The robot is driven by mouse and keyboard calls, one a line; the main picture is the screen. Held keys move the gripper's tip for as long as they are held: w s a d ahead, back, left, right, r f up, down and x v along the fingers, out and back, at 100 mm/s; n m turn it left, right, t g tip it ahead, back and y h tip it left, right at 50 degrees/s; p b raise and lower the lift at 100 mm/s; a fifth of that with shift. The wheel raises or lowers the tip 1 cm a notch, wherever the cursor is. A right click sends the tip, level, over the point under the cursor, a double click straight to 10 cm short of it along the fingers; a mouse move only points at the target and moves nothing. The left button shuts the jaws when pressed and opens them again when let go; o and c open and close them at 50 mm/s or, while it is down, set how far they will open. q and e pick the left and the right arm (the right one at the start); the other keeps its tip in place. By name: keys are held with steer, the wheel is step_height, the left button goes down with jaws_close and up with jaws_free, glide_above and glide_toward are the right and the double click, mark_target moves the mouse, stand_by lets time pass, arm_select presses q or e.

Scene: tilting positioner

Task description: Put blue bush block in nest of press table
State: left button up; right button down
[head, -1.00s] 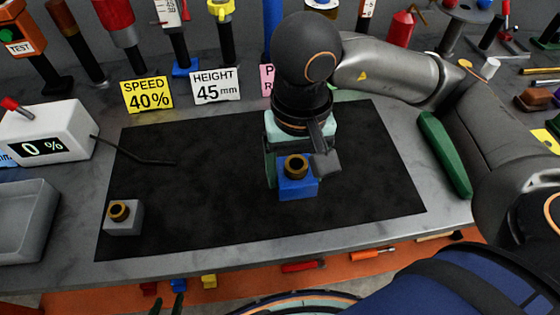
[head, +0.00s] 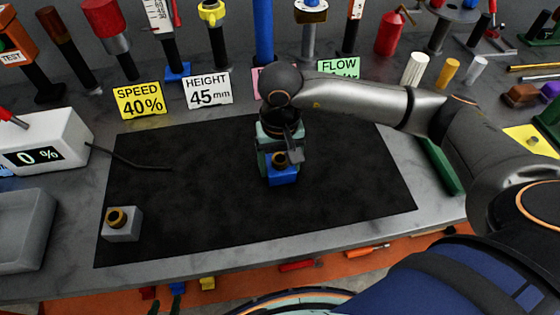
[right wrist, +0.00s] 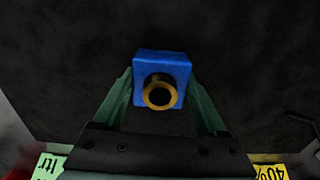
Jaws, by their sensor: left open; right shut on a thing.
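The blue bush block (head: 283,177), a blue cube with a brass ring-shaped bush, is over the back-middle part of the black mat (head: 190,200). My right gripper (head: 280,160) is shut on it. In the right wrist view the block (right wrist: 160,66) sits between the green fingers (right wrist: 160,95), its bush facing the camera. I cannot tell whether the block touches the mat. I cannot make out the nest of the press table.
A grey block with a brass bush (head: 121,223) stands at the mat's front left. A white display box (head: 45,143) and a grey tray (head: 22,228) are at the left. Cards and upright tools line the back.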

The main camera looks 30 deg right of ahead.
steer(key=shift+f, duration=0.1)
steer(key=shift+f, duration=0.15)
jaws_free()
